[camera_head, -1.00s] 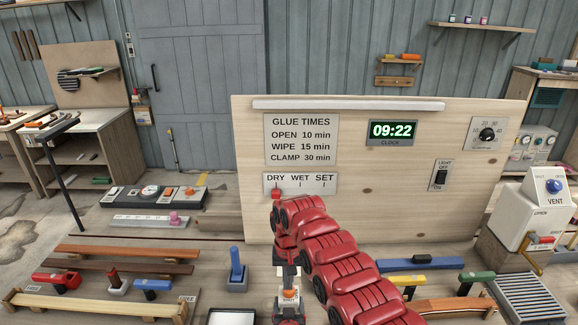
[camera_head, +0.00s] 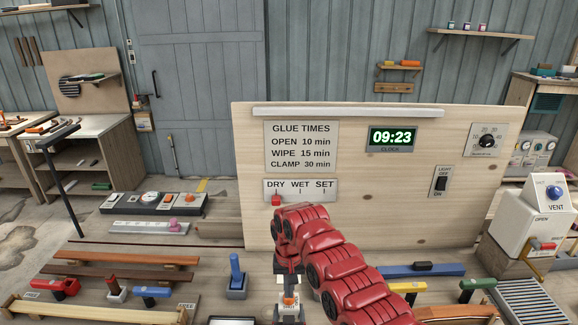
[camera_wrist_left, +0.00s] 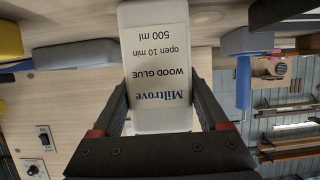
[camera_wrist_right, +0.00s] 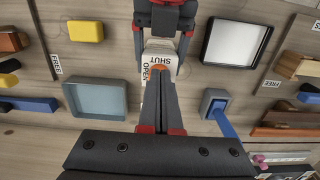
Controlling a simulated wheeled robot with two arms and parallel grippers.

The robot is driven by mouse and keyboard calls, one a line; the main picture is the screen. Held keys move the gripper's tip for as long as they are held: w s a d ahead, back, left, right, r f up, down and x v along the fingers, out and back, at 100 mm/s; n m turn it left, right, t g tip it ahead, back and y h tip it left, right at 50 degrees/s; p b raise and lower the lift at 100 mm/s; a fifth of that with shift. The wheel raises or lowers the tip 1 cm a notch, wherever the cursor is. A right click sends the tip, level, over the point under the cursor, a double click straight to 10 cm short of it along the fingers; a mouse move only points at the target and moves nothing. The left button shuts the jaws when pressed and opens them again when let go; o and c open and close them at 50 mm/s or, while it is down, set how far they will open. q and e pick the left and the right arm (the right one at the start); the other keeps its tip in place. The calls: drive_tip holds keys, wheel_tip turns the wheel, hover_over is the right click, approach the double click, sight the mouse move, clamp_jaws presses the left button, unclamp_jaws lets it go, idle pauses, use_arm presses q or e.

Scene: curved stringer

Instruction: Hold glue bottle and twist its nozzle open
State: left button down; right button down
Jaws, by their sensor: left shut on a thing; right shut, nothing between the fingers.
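The white wood glue bottle (camera_wrist_left: 160,70) is held between the fingers of my left gripper (camera_wrist_left: 165,115). In the right wrist view my left gripper (camera_wrist_right: 165,20) shows at the top, around the bottle. The bottle's white top (camera_wrist_right: 158,56), marked SHUT and OPEN, has an orange nozzle (camera_wrist_right: 160,68). My right gripper (camera_wrist_right: 159,80) is shut and empty, its fingertips at the nozzle; I cannot tell whether they touch it. In the head view my red right arm hangs over the bottle (camera_head: 290,300), which is mostly hidden.
A grey tray (camera_wrist_right: 96,100) and a white-bottomed tray (camera_wrist_right: 235,42) lie on the bench on either side. A blue-handled tool stands in a grey holder (camera_head: 236,292). The upright wooden panel (camera_head: 380,210) with clock and switches stands behind. Wooden strips (camera_head: 130,258) lie at left.

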use_arm(q)
drive_tip(key=shift+s+f, duration=0.1)
drive_tip(key=shift+f, duration=0.05)
use_arm(e)
drive_tip(key=shift+r, duration=2.85)
drive_tip(key=shift+w+r, duration=0.1)
drive_tip(key=shift+r, duration=0.15)
hover_over(289, 304)
drive_tip(key=shift+a+f, duration=0.1)
drive_tip(key=shift+f, duration=3.15)
drive_tip(key=shift+d, duration=0.25)
drive_tip(key=shift+s, duration=0.4)
wheel_tip(289, 304, up, 6)
